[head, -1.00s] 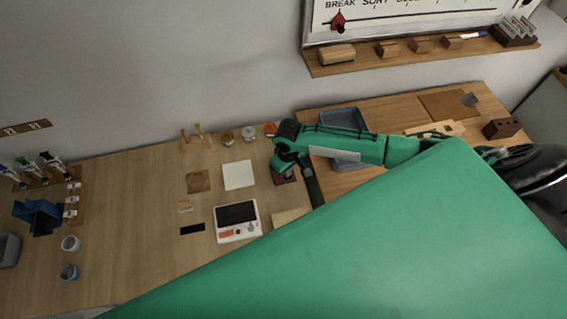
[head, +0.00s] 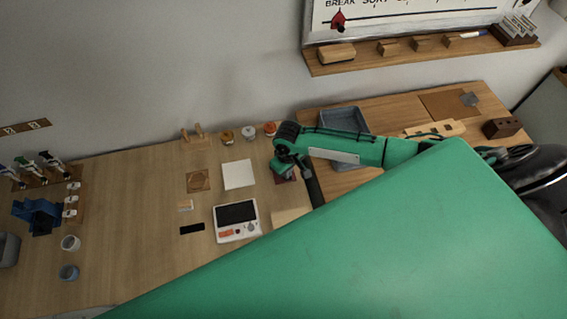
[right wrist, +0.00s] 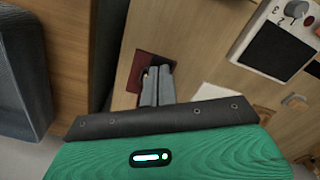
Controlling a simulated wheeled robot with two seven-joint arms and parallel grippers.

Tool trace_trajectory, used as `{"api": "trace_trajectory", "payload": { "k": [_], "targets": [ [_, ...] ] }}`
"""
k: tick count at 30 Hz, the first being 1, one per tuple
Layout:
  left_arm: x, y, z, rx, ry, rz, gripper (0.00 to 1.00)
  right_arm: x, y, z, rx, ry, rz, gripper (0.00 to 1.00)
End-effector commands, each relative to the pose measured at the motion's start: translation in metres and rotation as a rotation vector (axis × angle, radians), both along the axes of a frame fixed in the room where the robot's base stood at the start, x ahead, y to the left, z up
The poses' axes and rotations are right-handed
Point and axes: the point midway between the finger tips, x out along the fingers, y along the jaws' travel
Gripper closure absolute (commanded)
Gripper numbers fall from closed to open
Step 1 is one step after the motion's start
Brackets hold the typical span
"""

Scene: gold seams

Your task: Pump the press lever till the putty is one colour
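My right gripper (right wrist: 156,84) points down in the right wrist view, its two grey fingers close together over a dark red plate (right wrist: 132,75). A small yellowish bit shows at the fingertips, too small to make out. In the head view the right gripper (head: 285,172) is at the same dark red plate (head: 291,177), largely covered by my green arm. I cannot make out a press lever or any putty; the wrist and fingers hide much of this spot. Whether the fingers touch anything is unclear. My left gripper is not in view.
A white device with a dark screen (head: 237,220), a white sheet (head: 238,174) and a brown square (head: 198,180) lie left of the gripper. Small jars (head: 249,133) stand behind. A grey tray (head: 344,120) is to the right.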

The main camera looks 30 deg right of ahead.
Motion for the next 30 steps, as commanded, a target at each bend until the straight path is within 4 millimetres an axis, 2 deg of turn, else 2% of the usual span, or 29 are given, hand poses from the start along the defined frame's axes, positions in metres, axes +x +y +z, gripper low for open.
{"api": "trace_trajectory", "payload": {
  "k": [30],
  "targets": [
    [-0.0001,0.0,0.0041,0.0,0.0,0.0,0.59,0.0003,-0.0006,-0.0043,-0.001,0.0,-0.001,1.0]
  ]
}}
